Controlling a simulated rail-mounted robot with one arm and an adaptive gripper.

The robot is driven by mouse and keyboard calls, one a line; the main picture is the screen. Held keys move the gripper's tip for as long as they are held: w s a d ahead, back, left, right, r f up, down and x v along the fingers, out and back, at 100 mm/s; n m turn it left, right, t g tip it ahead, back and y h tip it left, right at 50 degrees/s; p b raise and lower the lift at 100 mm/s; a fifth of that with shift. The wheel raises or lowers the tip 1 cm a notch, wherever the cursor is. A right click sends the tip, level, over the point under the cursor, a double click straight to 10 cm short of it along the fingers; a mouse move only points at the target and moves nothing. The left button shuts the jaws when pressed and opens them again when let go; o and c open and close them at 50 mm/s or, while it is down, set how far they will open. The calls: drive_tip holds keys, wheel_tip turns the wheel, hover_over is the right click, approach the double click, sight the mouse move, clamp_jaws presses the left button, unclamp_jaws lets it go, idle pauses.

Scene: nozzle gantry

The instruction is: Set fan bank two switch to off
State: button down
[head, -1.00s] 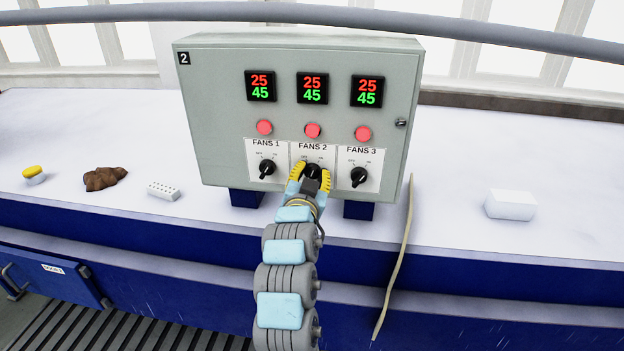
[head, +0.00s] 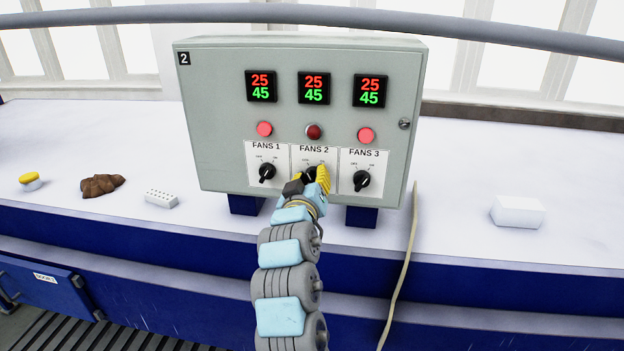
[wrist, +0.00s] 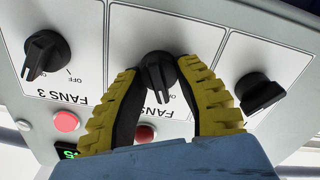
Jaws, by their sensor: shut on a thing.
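The grey fan control box (head: 220,110) has three black rotary switches under the labels FANS 1, FANS 2 and FANS 3. The FANS 2 switch (wrist: 157,70) is the middle one. My gripper (head: 312,178) is shut on it, with yellow-and-black fingers on both sides of the knob, as the wrist view (wrist: 159,78) shows. The gripper is turned over to one side, and it partly hides this knob in the head view. The red lamp (head: 314,131) above FANS 2 is dark. The wrist view is upside down.
The FANS 1 switch (head: 267,172) and FANS 3 switch (head: 361,180) flank mine closely; their lamps (head: 264,129) (head: 366,135) are lit. A beige cord (head: 408,250) hangs to the right. A white block (head: 517,211) lies right; small objects lie left.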

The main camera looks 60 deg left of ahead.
drive_tip(key=shift+f+n, duration=0.15)
drive_tip(key=shift+n, duration=0.25)
drive_tip(key=c, duration=0.7)
unclamp_jaws()
drive_tip(key=shift+a, duration=0.1)
drive_tip(key=shift+o, duration=0.2)
drive_tip(key=shift+s+d+r, duration=0.2)
drive_tip(key=shift+s+d, duration=0.2)
drive_tip(key=shift+d, duration=0.2)
drive_tip(key=v, duration=0.6)
drive_tip(key=shift+f, duration=0.1)
